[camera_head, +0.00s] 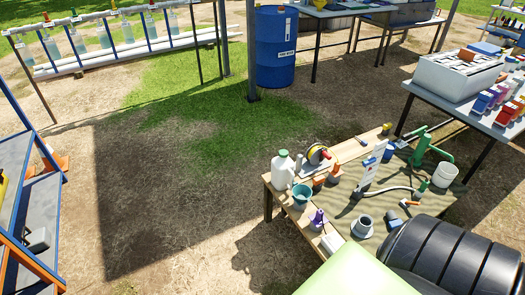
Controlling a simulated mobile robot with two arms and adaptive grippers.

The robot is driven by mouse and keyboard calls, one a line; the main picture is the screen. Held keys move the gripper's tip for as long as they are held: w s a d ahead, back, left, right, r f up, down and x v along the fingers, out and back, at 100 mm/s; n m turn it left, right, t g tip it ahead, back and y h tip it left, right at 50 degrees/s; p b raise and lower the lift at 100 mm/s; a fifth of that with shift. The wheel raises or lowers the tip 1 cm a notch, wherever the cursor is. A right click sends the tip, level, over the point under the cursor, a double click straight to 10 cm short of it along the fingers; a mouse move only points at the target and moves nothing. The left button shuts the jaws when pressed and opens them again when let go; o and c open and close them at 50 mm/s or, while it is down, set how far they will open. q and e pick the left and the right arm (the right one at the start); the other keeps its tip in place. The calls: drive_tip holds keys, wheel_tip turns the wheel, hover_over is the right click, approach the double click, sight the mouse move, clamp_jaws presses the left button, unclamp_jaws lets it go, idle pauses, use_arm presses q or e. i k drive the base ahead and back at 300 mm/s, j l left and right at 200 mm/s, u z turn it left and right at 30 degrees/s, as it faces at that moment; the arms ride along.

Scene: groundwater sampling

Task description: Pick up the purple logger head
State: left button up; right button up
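A small purple-topped item (318,216) stands near the front left edge of the wooden table; it is too small to tell if it is the logger head. I cannot tell which purple item is the logger head. Neither of my grippers shows in the view, and nothing is seen touching these items.
The wooden table (347,147) holds a white jug (283,170), a teal cup (302,194), a reel (318,154) and a green hand pump (421,150). A black ribbed tank (450,255) blocks the lower right. A blue barrel (276,48) stands behind. Open ground lies left of the table.

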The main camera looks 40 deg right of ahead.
sight(316, 218)
drive_tip(key=k+l+u, duration=0.15)
drive_tip(key=l+u, duration=0.2)
drive_tip(key=k+l+u, duration=0.15)
drive_tip(key=l+u, duration=0.25)
drive_tip(key=k+l+u, duration=0.35)
drive_tip(key=k+l, duration=0.65)
drive_tip(key=l, duration=0.3)
drive_tip(key=k+l, duration=0.7)
drive_tip(key=l, duration=0.2)
